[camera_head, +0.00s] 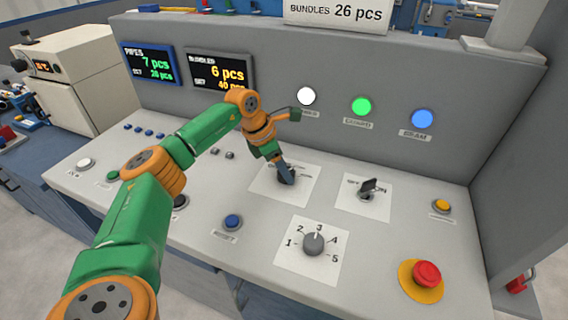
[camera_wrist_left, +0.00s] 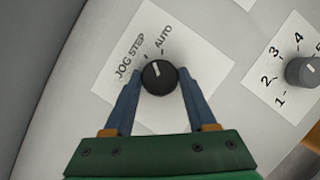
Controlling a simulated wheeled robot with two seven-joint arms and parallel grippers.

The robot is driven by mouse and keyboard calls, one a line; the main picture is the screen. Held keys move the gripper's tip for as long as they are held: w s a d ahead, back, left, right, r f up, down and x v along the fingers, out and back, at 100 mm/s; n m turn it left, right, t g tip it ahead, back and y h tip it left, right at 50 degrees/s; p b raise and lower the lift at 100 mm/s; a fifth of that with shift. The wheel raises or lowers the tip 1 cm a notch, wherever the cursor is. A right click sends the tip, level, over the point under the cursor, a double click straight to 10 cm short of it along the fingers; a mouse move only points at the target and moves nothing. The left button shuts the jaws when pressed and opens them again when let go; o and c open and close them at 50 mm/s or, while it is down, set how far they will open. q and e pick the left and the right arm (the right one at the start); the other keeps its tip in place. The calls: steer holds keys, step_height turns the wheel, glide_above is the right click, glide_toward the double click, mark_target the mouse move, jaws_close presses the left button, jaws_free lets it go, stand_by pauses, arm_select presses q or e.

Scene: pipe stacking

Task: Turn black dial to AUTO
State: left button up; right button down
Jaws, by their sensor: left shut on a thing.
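The black dial (camera_wrist_left: 159,77) sits on a white plate (camera_wrist_left: 205,70) with the labels JOG, STEP and AUTO. In the left wrist view its white mark points up and slightly left, toward the STEP side of AUTO. My left gripper (camera_wrist_left: 159,80) has its two blue fingers closed on opposite sides of the dial. In the head view the left gripper (camera_head: 286,175) comes down onto the same plate, and its fingers largely hide the dial. My right gripper is in neither view.
A numbered grey knob (camera_head: 313,243) is in front of the plate, and an OFF/ON switch (camera_head: 368,188) is to its right. A blue button (camera_head: 232,222), a yellow button (camera_head: 442,205) and a red emergency button (camera_head: 426,274) stand around. Lit lamps and displays line the upright panel.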

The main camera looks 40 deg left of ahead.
mark_target(273, 177)
arm_select(q)
steer(key=shift+w+a+m+g+h+p, duration=0.1)
steer(key=shift+m+g+h+p, duration=0.4)
steer(key=shift+m, duration=1.8)
steer(key=shift+m+g, duration=0.3)
steer(key=o, duration=1.4)
steer(key=v, duration=0.7)
